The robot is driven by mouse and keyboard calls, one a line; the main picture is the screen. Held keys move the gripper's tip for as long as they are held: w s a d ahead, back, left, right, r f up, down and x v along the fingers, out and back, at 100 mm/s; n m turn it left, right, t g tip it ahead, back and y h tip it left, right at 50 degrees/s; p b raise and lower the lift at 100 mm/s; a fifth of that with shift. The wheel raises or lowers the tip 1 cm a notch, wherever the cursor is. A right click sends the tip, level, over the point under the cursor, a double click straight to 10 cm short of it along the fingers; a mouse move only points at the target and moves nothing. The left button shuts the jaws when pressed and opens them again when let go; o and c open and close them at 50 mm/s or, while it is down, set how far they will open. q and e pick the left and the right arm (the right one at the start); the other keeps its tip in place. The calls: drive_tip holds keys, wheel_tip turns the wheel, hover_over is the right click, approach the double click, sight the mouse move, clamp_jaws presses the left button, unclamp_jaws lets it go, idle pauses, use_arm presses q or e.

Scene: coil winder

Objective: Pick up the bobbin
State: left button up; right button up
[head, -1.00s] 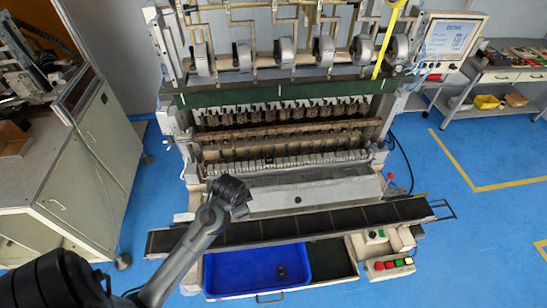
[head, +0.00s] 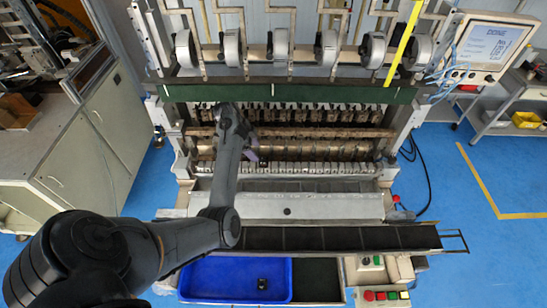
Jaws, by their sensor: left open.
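My left gripper (head: 252,154) is at the left part of the coil winder (head: 285,187), in front of its row of spindles (head: 310,118). It is small and partly hidden by my own wrist, and the jaws are open. I cannot clearly make out a single bobbin at the gripper; the parts along the winding row are small and dark, and my arm covers some of them. A small dark object (head: 262,284) lies in the blue tray (head: 215,284); I cannot tell whether it is a bobbin. My right gripper is not in view.
A black segmented rail (head: 330,238) runs across the winder's front. A button box (head: 385,297) stands at the lower right. A screen (head: 492,45) is at the upper right, a grey cabinet (head: 75,160) at the left. Blue floor is free at the right.

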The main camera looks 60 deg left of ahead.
sight(262, 159)
use_arm(q)
drive_tip(key=shift+w+d+f, duration=0.15)
drive_tip(key=shift+w+f, duration=0.15)
drive_tip(key=shift+f, duration=0.05)
drive_tip(key=shift+d+f, duration=0.2)
drive_tip(key=shift+f, duration=0.45)
drive_tip(key=p+x, duration=0.1)
drive_tip(key=x, duration=0.2)
drive_tip(key=shift+w+d+f+p, duration=0.15)
drive_tip(key=shift+f+p, duration=0.15)
drive_tip(key=shift+w+d+f, duration=0.15)
drive_tip(key=shift+w+f, duration=0.05)
drive_tip(key=shift+f, duration=0.5)
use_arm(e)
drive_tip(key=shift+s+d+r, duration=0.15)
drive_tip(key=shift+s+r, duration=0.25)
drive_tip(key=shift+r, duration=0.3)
use_arm(q)
drive_tip(key=c, duration=1)
drive_tip(key=shift+c, duration=0.2)
drive_tip(key=shift+r, duration=0.15)
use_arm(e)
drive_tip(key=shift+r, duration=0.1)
